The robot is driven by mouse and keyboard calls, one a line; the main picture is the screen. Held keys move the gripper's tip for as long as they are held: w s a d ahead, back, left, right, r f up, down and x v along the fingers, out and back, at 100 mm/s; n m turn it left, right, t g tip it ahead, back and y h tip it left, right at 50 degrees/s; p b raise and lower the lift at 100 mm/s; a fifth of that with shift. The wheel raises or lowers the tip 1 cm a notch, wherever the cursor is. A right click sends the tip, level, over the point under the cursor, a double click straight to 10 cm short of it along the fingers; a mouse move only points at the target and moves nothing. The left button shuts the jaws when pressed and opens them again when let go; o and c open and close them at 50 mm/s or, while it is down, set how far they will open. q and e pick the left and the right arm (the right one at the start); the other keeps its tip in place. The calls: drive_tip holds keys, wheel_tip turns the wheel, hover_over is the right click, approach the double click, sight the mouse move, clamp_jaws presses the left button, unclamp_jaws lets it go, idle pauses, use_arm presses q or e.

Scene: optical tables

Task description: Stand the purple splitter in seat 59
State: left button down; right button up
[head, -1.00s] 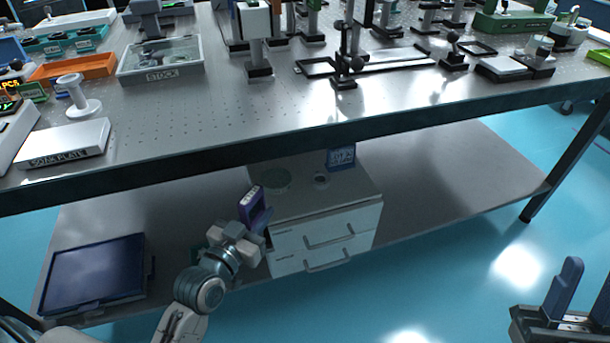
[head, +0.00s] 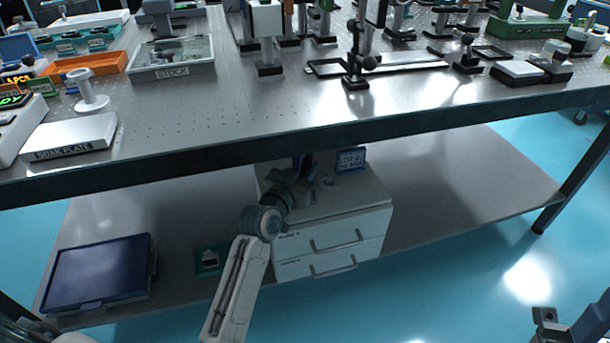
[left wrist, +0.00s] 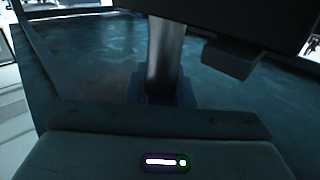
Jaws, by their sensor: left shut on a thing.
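My left gripper (head: 298,186) reaches under the table, over the top of the white drawer cabinet on the lower shelf. It is shut on the purple splitter (head: 302,162), of which only a dark purple sliver shows; the hand and table edge hide the rest. A small round fitting (head: 328,183) sits on the cabinet top, just right of the gripper. I cannot read any number 59, nor tell whether the splitter touches a seat.
The white cabinet (head: 350,220) has two drawers. A small blue-lit sign (head: 351,160) stands at its back, close beneath the table's front edge (head: 250,152). A dark blue tray (head: 98,272) lies at left on the shelf (head: 450,190), which is clear at right.

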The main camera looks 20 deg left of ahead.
use_arm(q)
drive_tip(key=shift+s+f, duration=0.15)
drive_tip(key=shift+f, duration=0.7)
drive_tip(key=c, duration=1.3)
unclamp_jaws()
drive_tip(key=shift+o, duration=0.2)
